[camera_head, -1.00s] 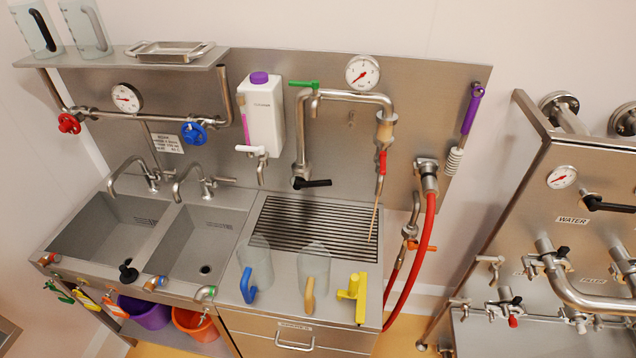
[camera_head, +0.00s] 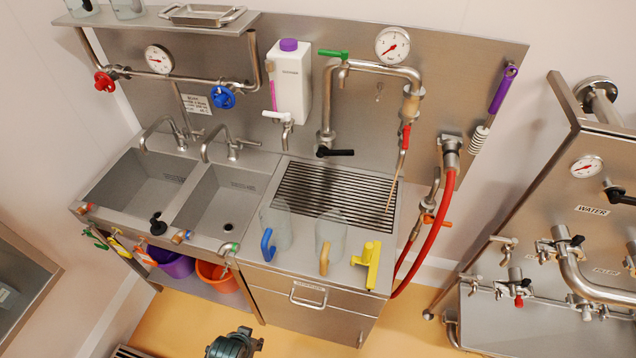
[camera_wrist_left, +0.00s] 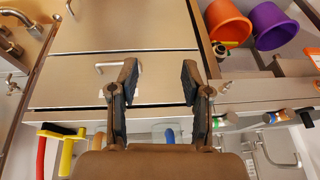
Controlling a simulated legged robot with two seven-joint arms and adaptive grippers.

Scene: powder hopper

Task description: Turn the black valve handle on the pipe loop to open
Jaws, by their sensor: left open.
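The black valve handle (camera_head: 335,152) sits low on the left leg of the steel pipe loop (camera_head: 378,70), in the head view. It lies roughly level, pointing right, just above the slotted drain grate (camera_head: 338,190). My left gripper (camera_wrist_left: 160,82) shows in the left wrist view with its two dark fingers apart and nothing between them. It is in front of the drawer front (camera_wrist_left: 80,80) of the counter, away from the valve handle. My right gripper is in neither view.
Blue-handled (camera_head: 276,232) and orange-handled (camera_head: 329,240) clear jugs and a yellow tool (camera_head: 368,264) stand along the counter's front edge. A red hose (camera_head: 426,225) hangs at the right. Two sinks (camera_head: 140,182) are at left. An orange bucket (camera_wrist_left: 228,20) is under the counter.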

